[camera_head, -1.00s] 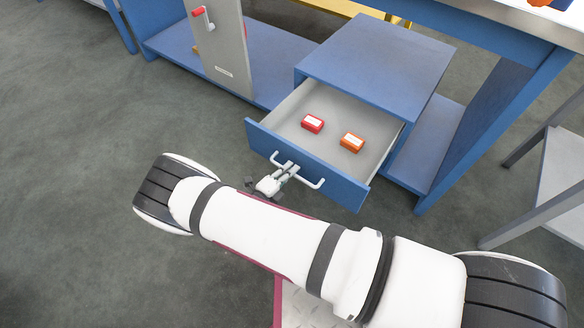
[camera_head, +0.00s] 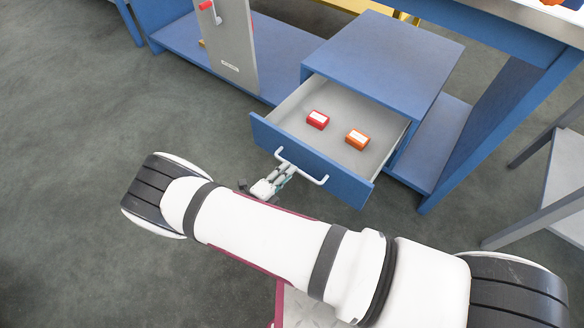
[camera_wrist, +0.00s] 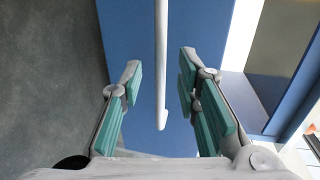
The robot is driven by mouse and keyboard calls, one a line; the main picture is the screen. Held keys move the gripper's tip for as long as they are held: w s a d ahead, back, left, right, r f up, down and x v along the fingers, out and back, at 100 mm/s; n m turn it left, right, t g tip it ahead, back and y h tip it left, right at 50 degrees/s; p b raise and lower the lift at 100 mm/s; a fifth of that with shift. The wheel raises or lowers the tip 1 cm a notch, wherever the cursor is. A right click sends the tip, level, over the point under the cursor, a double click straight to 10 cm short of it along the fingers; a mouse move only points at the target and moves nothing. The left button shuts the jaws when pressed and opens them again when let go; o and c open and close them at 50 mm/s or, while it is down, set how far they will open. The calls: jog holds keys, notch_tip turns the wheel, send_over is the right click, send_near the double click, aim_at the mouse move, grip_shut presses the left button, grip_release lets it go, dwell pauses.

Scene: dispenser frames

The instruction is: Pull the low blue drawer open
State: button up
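The low blue drawer (camera_head: 311,163) stands pulled out of its blue cabinet (camera_head: 385,60), with its inside showing. A white bar handle (camera_head: 306,174) is on its front. My gripper (camera_head: 283,174) is at the left part of the handle, in front of the drawer. In the wrist view my gripper (camera_wrist: 161,72) is open. Its teal-padded fingers are on either side of the white handle (camera_wrist: 161,80), with gaps on both sides. The blue drawer front (camera_wrist: 128,40) fills the view beyond.
A red box (camera_head: 318,120) and an orange box (camera_head: 357,139) lie inside the drawer. A grey panel with a red-tipped handle (camera_head: 228,45) stands at upper left. A grey shelf unit (camera_head: 560,180) is at right. The floor left of the drawer is clear.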

jog(key=v, duration=0.7)
jog(key=shift+s+a, duration=0.25)
jog(key=shift+s, duration=0.1)
